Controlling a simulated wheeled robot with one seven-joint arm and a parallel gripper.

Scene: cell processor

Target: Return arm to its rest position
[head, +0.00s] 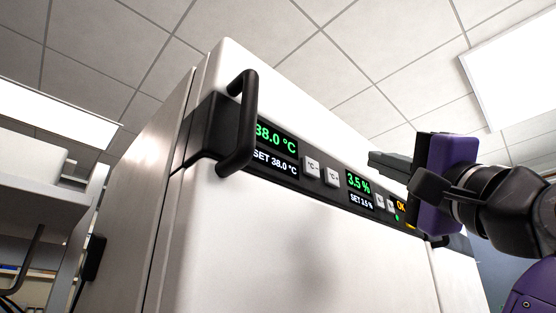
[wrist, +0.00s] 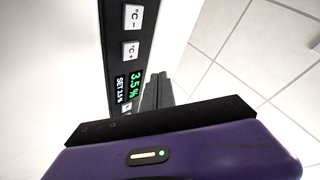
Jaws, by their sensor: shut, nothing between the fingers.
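My gripper (head: 385,160) is at the right of the head view, with a purple body and dark fingers. The fingers are shut together with nothing between them, pointing left toward the front of the white incubator (head: 290,240). They appear close to the control panel (head: 330,178), but I cannot tell the exact gap. In the wrist view the shut fingers (wrist: 157,92) extend up beside the panel (wrist: 118,60). Its displays read 38.0 °C and 3.5 %. The right end of the panel is partly hidden behind my gripper in the head view.
A black handle (head: 246,125) juts from the incubator's front at the left of the panel. A shelf or bench (head: 40,200) stands at the far left.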

